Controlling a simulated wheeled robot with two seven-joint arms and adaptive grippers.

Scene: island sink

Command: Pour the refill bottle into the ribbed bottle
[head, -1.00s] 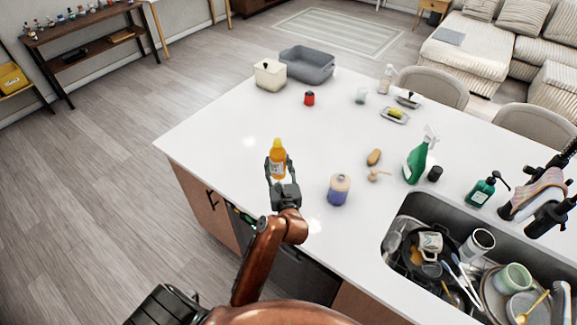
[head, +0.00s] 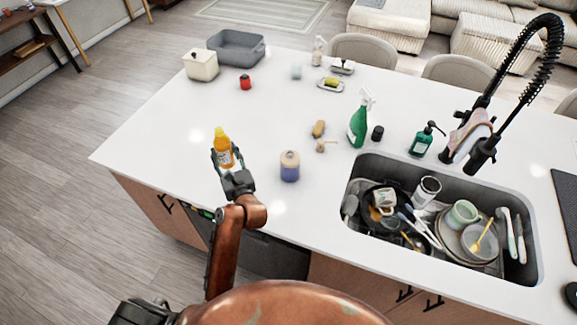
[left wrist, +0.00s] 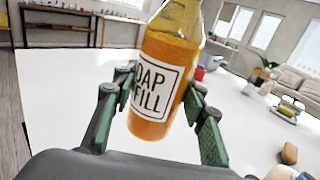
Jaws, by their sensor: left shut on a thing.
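The refill bottle (head: 223,149), amber with a white label and an orange-yellow cap, is held by my left gripper (head: 227,164) over the island's left part. In the left wrist view the refill bottle (left wrist: 165,75) stands between both fingers, slightly tilted in the picture, its label reading "SOAP REFILL"; its top is cut off. A bottle or jar with a cream upper part and purple lower part (head: 289,167) stands on the counter just right of my gripper. I cannot make out ribs on any bottle, so which one is the ribbed bottle is unclear. My right gripper is out of view.
The sink (head: 350,222), full of dishes, is at the right, with a tall black faucet (head: 545,50). A green spray bottle (head: 357,126) and dark green pump bottle (head: 422,141) stand behind it. A grey basin (head: 238,50) and cream canister (head: 200,66) are farther back. The counter's left is clear.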

